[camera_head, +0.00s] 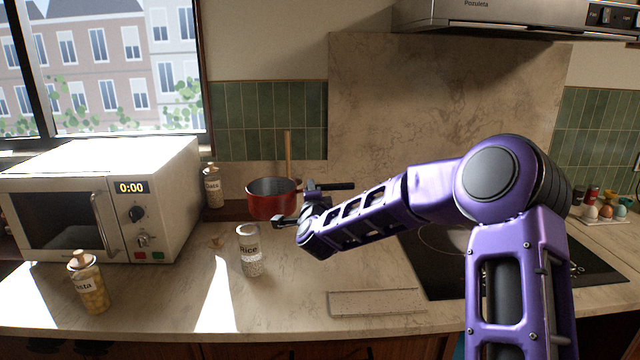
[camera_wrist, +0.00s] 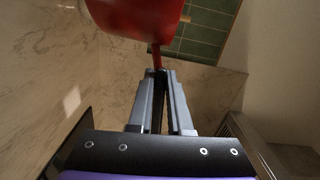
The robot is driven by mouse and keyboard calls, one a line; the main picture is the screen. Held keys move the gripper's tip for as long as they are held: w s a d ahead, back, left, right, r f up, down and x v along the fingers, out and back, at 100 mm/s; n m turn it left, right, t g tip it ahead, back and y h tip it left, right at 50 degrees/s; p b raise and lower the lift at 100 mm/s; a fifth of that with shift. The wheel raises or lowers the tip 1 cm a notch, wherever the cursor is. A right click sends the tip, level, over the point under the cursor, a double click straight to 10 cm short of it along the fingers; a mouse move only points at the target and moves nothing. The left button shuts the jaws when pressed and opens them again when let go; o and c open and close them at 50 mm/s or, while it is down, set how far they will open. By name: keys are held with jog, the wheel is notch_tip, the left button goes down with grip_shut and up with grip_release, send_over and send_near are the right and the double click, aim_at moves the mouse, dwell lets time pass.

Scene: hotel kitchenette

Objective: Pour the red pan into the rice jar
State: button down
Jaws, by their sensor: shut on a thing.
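The red pan (camera_head: 268,205) is at the back of the counter, its open top facing up. It also shows at the top of the wrist view (camera_wrist: 135,15). My gripper (camera_wrist: 158,76) is shut on the pan's red handle (camera_wrist: 157,60); in the head view it is partly hidden behind my arm's end, right of the pan. I cannot tell whether the pan touches the counter. The rice jar (camera_head: 250,262) stands upright in front of the pan, glass with a "Rice" label and no lid on it. The pan's contents are hidden.
A cork-like stopper (camera_head: 217,242) lies left of the rice jar. A pasta jar (camera_head: 89,284) and microwave (camera_head: 100,205) stand left, another labelled jar (camera_head: 213,187) behind. A pale board (camera_head: 375,303) lies in front; the black cooktop (camera_head: 440,275) is right. A wooden handle (camera_head: 288,150) rises behind the pan.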

jog(key=s+a+r+n+t+y+b, duration=0.5)
jog(key=n+y, duration=0.4)
jog(key=n, duration=0.6)
jog(key=shift+s+r+t+b, duration=0.2)
jog(key=shift+t+b, duration=0.25)
jog(key=shift+t, duration=0.65)
jog(key=shift+s+a+f+n+g+y+b, duration=0.1)
jog(key=shift+s+a+n+g+y+b, duration=0.1)
jog(key=shift+n+y+b, duration=0.5)
jog(key=shift+s+a+f+n+g+y+b, duration=0.1)
jog(key=shift+s+a+n+g+y+b, duration=0.1)
jog(key=shift+n+y+b, duration=0.5)
jog(key=shift+s+a+f+n+g+y+b, duration=0.1)
jog(key=shift+s+a+n+y+b, duration=0.1)
jog(key=shift+n+y+b, duration=0.5)
